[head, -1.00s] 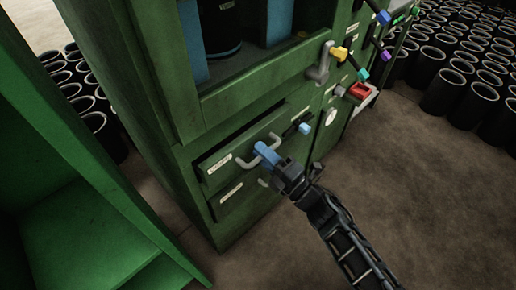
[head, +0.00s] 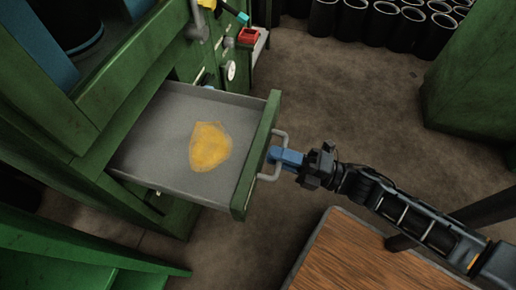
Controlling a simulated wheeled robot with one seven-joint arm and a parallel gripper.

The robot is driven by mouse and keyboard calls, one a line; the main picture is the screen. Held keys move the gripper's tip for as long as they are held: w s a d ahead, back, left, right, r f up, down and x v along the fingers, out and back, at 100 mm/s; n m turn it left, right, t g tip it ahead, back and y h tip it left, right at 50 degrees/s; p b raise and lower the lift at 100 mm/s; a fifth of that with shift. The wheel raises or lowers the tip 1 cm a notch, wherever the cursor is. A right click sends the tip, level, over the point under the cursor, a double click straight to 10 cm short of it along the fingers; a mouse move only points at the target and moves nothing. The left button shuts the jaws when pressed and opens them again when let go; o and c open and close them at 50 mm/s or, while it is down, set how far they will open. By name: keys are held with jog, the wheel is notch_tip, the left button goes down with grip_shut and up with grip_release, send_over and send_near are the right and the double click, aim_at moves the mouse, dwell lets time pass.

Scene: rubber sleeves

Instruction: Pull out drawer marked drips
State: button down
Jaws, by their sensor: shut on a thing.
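The drawer (head: 155,160) stands pulled well out of the green machine. It is a grey tray with a green front panel (head: 258,155), and an amber-yellow patch (head: 209,147) lies on its floor. The label is not readable from here. A pale grey loop handle (head: 283,136) sticks out from the front. My gripper (head: 275,155), with blue fingers, is shut on the handle at its middle, coming from the right. The drawer's back end is inside the machine.
The green machine (head: 130,60) fills the upper left. A wooden-topped table (head: 345,255) stands at the lower right under my arm. A green cabinet (head: 475,90) stands at the right, and several black sleeves (head: 350,20) stand at the back. Brown floor lies clear between.

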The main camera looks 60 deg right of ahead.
jog(key=shift+s+d, duration=0.15)
jog(key=shift+s, duration=0.35)
jog(key=c, duration=1.2)
grip_release()
jog(key=v, duration=0.7)
jog(key=shift+s+d+f+b, duration=0.1)
jog(key=shift+s+d+b, duration=0.05)
jog(key=shift+s+b, duration=0.25)
